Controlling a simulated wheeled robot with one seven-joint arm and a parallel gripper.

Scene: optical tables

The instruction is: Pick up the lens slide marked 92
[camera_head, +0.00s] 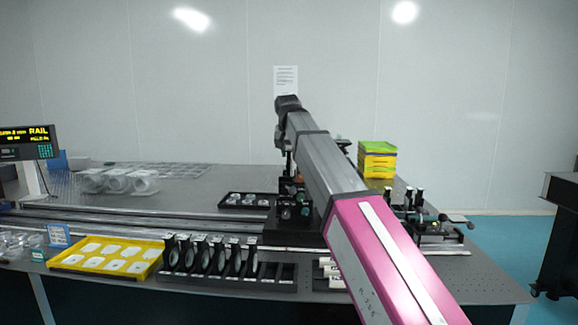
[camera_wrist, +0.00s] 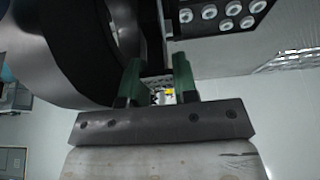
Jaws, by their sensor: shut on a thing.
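My gripper (camera_wrist: 157,78) shows in the wrist view with its two green fingers a little apart. It is shut on what looks like a lens slide, a dark frame with a large round rim (camera_wrist: 88,62) that fills the upper left. Where the fingers touch it is hard to make out, and no number is readable on it. In the head view my arm crosses the middle and I cannot make out the gripper. Several upright black lens slides (camera_head: 203,255) with round lenses and white labels stand in a black rack (camera_head: 275,283) at the table's front; their numbers are too small to read.
The rack's right end looks empty. A yellow tray (camera_head: 154,247) with white pieces lies to its left. A black tray (camera_head: 263,203) of round parts stands behind; a similar tray (camera_wrist: 264,7) shows in the wrist view. Stacked bins (camera_head: 377,160) and optical mounts (camera_head: 428,217) stand at right.

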